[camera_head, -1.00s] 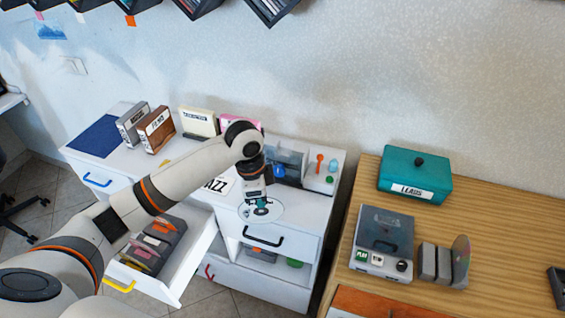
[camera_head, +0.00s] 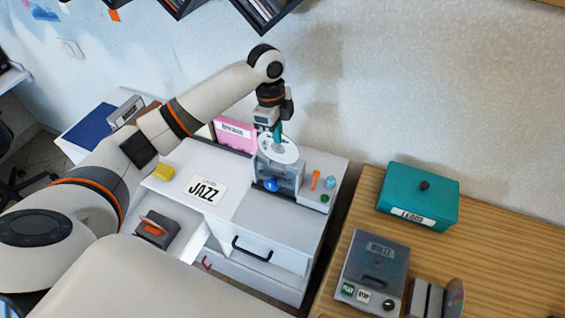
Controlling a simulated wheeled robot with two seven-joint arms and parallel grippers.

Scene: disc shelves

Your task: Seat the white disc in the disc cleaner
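My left gripper (camera_head: 276,130) points down and is shut on the white disc (camera_head: 288,156), which lies roughly flat under its teal tips. The disc is over the top of a grey, partly see-through unit (camera_head: 290,178) with a blue knob on its front. This unit looks like the disc cleaner and stands on the white cabinet. The disc and gripper hide most of the unit's top, so I cannot tell whether the disc touches it. My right gripper is not in view.
An orange tool (camera_head: 315,180) and small coloured pieces are right of the unit. A JAZZ card (camera_head: 203,190) and yellow block (camera_head: 163,172) lie left. An open drawer (camera_head: 200,241) is below. A player (camera_head: 372,265) and teal box (camera_head: 417,196) stand on the wooden table.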

